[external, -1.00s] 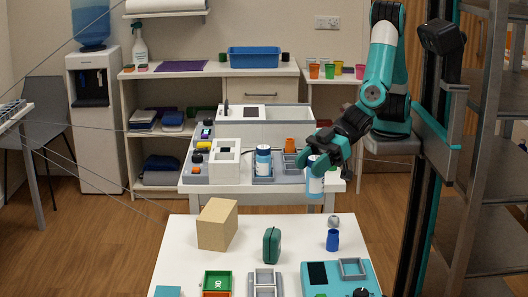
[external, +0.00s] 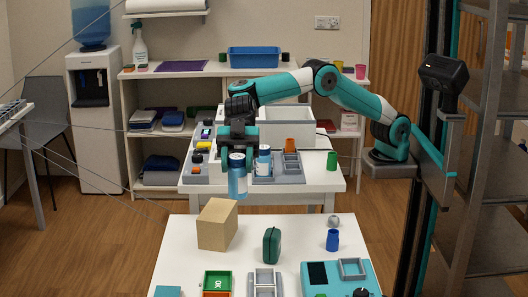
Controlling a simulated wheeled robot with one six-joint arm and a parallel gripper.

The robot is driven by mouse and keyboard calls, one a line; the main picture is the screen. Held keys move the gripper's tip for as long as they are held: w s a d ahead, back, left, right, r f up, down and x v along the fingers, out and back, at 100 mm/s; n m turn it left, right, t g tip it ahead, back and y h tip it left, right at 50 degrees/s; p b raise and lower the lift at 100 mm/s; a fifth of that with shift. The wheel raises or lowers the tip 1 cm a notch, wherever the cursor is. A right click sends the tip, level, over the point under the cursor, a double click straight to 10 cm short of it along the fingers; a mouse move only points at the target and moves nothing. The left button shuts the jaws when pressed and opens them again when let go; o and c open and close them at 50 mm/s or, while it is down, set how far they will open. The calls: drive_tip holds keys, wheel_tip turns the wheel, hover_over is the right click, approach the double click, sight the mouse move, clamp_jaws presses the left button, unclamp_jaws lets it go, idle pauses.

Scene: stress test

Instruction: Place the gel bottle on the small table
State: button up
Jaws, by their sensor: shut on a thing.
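My gripper (external: 238,152) points down over the left-centre of the white table (external: 325,180) behind the front one. It is shut on a blue bottle with a pale label (external: 237,182), which I take as the gel bottle. The bottle hangs upright at that table's near edge, its base seemingly clear of the top. A similar blue-and-white bottle (external: 264,163) stands just right of it in a grey holder. The front white table (external: 185,250) lies nearer the camera; I cannot tell which table is the small one.
The front table carries a cardboard box (external: 217,225), a green case (external: 271,246), a blue cup (external: 332,240) and a teal device (external: 325,280). Orange (external: 290,145) and green cups (external: 332,161) stand right on the rear table. Bare front tabletop shows at the left.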

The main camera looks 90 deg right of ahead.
drive_tip(key=shift+d+r, duration=0.1)
drive_tip(key=shift+d, duration=0.2)
wheel_tip(320, 180, down, 20)
idle(0.3)
drive_tip(key=o, duration=1)
